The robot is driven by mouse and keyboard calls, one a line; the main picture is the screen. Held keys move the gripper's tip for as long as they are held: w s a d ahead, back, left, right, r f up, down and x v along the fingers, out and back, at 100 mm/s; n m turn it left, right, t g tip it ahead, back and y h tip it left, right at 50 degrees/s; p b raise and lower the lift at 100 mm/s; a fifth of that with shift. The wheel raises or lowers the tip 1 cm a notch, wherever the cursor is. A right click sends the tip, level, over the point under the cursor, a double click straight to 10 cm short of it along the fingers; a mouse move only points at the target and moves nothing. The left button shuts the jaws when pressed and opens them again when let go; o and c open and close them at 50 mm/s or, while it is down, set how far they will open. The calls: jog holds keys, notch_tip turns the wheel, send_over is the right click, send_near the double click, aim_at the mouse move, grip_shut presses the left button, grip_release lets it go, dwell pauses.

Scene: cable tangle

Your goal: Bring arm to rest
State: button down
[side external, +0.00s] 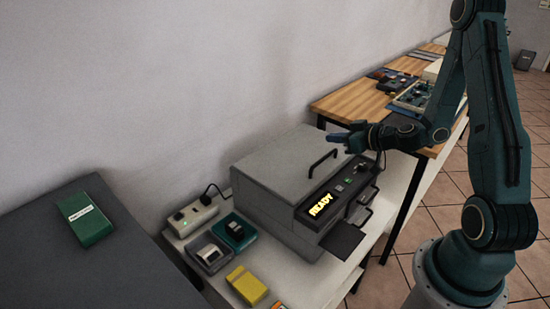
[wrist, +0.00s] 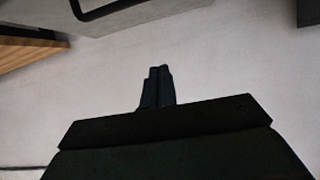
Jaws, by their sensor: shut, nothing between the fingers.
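My gripper (side external: 340,137) is in the air above the front right part of the grey machine (side external: 275,178), pointing left toward the wall. Its fingers are closed together with nothing between them. In the wrist view my gripper (wrist: 157,80) shows as two dark fingers side by side against the pale wall. The machine's lid is down, with a black handle (side external: 322,161) on top. Its lit panel (side external: 322,206) reads READY.
A power strip (side external: 192,215) with a plugged-in cable stands left of the machine. Small coloured boxes, including a yellow one (side external: 246,286), lie in front of it. A green box (side external: 85,219) rests on the dark surface at left. A wooden bench (side external: 350,104) stands behind.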

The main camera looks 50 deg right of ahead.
jog(key=s+a+r+n+g+y, duration=0.2)
jog(key=a+r+n+g, duration=0.15)
jog(key=a, duration=0.45)
jog(key=s+a+r+n+g+y, duration=0.2)
jog(key=a+r, duration=0.3)
jog(key=a, duration=0.2)
jog(key=s+r+m+g+h, duration=0.1)
jog(key=s+r, duration=0.3)
jog(key=s, duration=0.5)
jog(key=s+a+r+m+g+h, duration=0.1)
jog(key=s+r+m+h, duration=0.2)
jog(key=s, duration=0.5)
jog(key=shift+s+a+r+m, duration=0.3)
jog(key=shift+r+m, duration=0.35)
jog(key=shift+r, duration=0.3)
